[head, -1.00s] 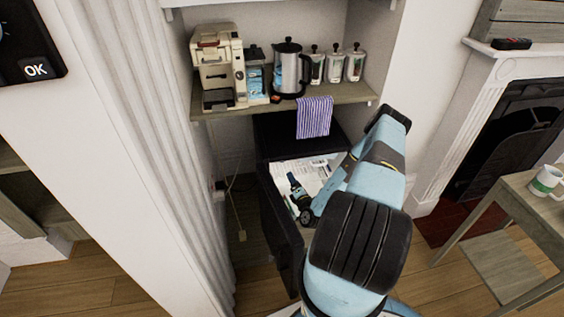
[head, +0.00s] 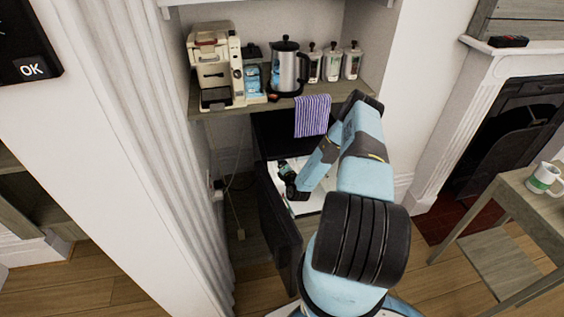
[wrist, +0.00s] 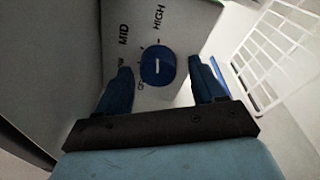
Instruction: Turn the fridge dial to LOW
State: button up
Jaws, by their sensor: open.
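The black fridge (head: 281,222) stands under the wooden shelf with its door open and its white inside showing. In the wrist view, a round blue dial (wrist: 157,67) with a short white mark sits on a white panel. HIGH and MID are readable on the panel; other lettering near the left finger is partly hidden. The white mark runs roughly up and down the picture; I cannot tell which label it indicates. My gripper (wrist: 162,87) is open, with one blue finger on each side of the dial, apart from it. In the head view my arm reaches into the fridge.
A white wire rack (wrist: 285,45) is right of the dial panel. A striped cloth (head: 312,115) hangs off the shelf (head: 240,106) above the fridge. A coffee machine (head: 213,65), a kettle (head: 289,68) and several canisters stand on the shelf. A table (head: 530,200) holds a mug (head: 545,178) at right.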

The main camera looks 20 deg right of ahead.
jog(key=c, duration=1.1)
jog(key=shift+o, duration=0.2)
jog(key=shift+d, duration=0.1)
jog(key=n, duration=0.6)
jog(key=n+g+h, duration=0.1)
jog(key=n, duration=0.5)
jog(key=n+h, duration=0.1)
jog(key=n, duration=0.5)
jog(key=shift+a+g, duration=0.2)
jog(key=shift+g, duration=0.2)
